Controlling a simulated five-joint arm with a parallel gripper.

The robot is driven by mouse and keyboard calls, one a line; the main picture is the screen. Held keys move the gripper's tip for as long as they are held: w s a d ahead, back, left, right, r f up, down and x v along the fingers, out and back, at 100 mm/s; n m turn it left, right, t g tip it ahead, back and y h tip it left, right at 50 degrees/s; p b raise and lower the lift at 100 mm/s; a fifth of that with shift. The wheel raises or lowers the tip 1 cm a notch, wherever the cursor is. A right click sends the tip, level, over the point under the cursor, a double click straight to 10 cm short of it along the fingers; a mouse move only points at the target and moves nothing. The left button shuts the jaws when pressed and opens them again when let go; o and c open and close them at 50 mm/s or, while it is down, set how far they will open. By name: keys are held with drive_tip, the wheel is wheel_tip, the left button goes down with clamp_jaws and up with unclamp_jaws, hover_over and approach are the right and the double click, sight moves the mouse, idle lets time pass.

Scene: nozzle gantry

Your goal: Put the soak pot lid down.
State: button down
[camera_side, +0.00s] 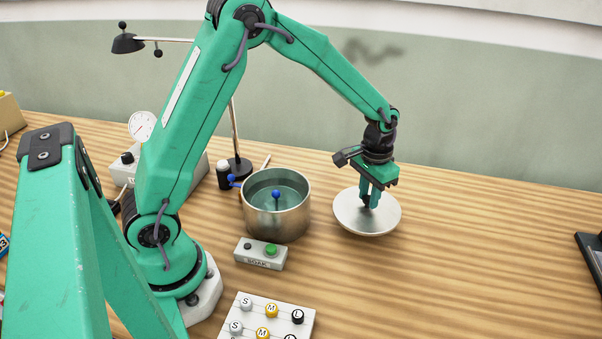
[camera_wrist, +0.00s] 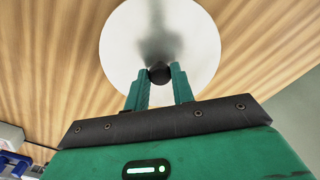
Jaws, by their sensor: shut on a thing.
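The soak pot lid (camera_side: 352,217) is a round silver disc with a dark knob (camera_wrist: 159,72) at its middle. My gripper (camera_side: 369,201) is above the lid with its fingers shut on the knob. The lid looks level and is to the right of the pot, at or just above the table; I cannot tell whether it touches the wood. In the wrist view the lid (camera_wrist: 190,40) fills the top middle, beyond my gripper (camera_wrist: 160,76). The soak pot (camera_side: 276,222) is an open metal pot with liquid and a blue-knobbed thing (camera_side: 276,194) inside.
A white rack (camera_side: 272,311) with S, M and L knobs is at the front. A stand with a pole (camera_side: 235,130) is behind the pot.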

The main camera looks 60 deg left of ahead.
sight(367, 207)
drive_tip(key=shift+f, duration=2)
drive_tip(key=shift+f, duration=0.2)
drive_tip(key=c, duration=1.2)
unclamp_jaws()
drive_tip(key=shift+r, duration=0.1)
wheel_tip(367, 207, up, 12)
drive_tip(key=shift+f, duration=0.1)
drive_tip(key=shift+r, duration=0.2)
drive_tip(key=shift+r, duration=0.1)
